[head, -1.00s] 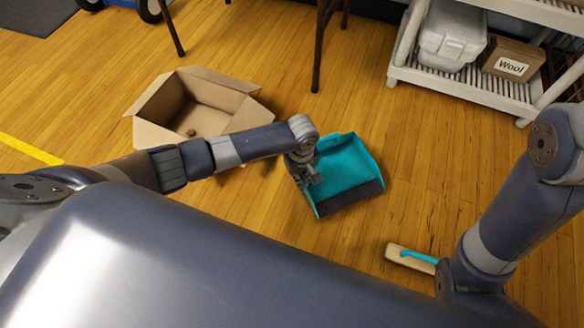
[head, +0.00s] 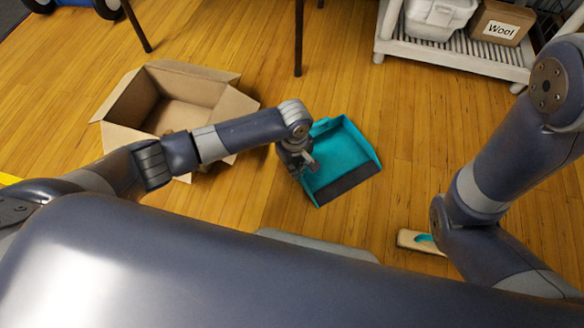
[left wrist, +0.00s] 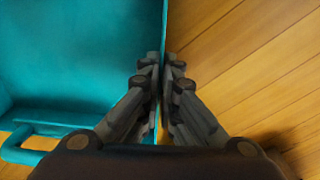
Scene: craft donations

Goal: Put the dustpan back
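The teal dustpan (head: 340,150) with a dark front lip shows right of centre in the head view, over the wooden floor. I cannot tell whether it is touching the floor. My left gripper (head: 304,166) is at its left side wall. In the left wrist view, the two fingers (left wrist: 164,90) are closed together on the thin side wall of the dustpan (left wrist: 75,60), with its loop handle at lower left. My right arm shows at the right of the head view, but its gripper is out of view.
An open cardboard box (head: 125,105) stands on the floor at left. A hand brush (head: 418,240) lies partly behind my right arm. A white slatted shelf (head: 450,60) holds a white bin (head: 436,14) and a Wool box (head: 500,22). Thin dark legs (head: 299,40) stand at the back.

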